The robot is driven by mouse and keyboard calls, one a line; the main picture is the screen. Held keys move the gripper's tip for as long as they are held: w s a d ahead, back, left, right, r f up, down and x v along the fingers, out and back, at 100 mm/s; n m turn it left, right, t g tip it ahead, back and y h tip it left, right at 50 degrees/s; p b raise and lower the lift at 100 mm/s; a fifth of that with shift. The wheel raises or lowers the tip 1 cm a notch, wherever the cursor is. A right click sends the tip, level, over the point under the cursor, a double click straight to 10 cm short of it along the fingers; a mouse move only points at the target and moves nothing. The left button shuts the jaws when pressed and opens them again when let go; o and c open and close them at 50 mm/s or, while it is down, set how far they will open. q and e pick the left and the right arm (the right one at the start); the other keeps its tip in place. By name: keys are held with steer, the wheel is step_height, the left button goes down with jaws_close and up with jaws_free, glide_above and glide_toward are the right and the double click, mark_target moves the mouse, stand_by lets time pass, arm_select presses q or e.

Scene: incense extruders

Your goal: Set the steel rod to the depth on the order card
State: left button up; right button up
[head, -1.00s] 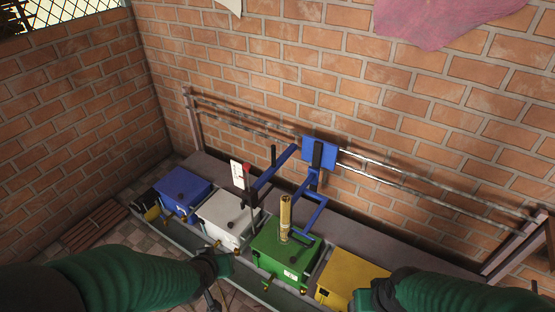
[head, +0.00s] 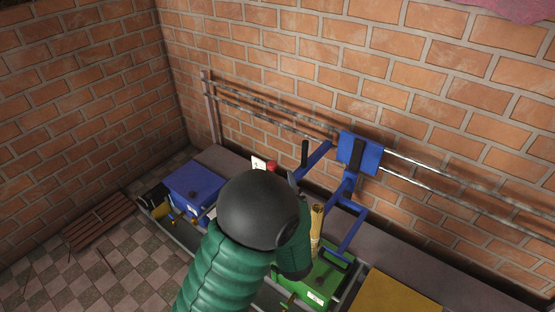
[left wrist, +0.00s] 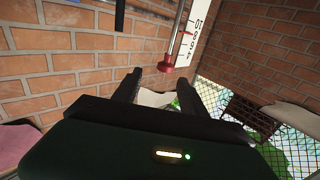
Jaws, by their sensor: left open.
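The steel rod (left wrist: 180,32) shows in the left wrist view, with a red knob (left wrist: 167,66) at its end. The red knob also shows in the head view (head: 272,167), just above my arm. A white card (left wrist: 197,30) with lettering and red marks is beside the rod; its text is not readable. It shows partly in the head view (head: 258,162). My left gripper (left wrist: 159,77) is open and empty, its fingers pointing toward the knob, which appears beyond the fingertips, apart from them. In the head view my left arm hides the lower rod and most of the hand.
A blue carriage (head: 357,151) sits on wall rails, with blue arms reaching forward. A brass cylinder (head: 316,226) stands by the green box (head: 324,279). A blue box (head: 192,186) is left, a yellow box (head: 398,294) right. A wooden pallet (head: 98,221) lies on the floor.

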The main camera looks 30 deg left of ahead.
mark_target(271, 161)
arm_select(q)
steer(key=x, duration=0.6)
steer(key=s+a+b+x, duration=0.1)
steer(key=x, duration=0.2)
steer(key=shift+w+a+f, duration=0.1)
steer(key=shift+a+f, duration=0.1)
steer(key=shift+f, duration=0.15)
steer(key=shift+w+r, duration=0.2)
steer(key=shift+w, duration=0.4)
steer(key=shift+d+r, duration=0.1)
steer(key=shift+d, duration=0.05)
steer(key=shift+a, duration=0.35)
steer(key=c, duration=0.5)
steer(key=shift+d, duration=0.1)
jaws_close()
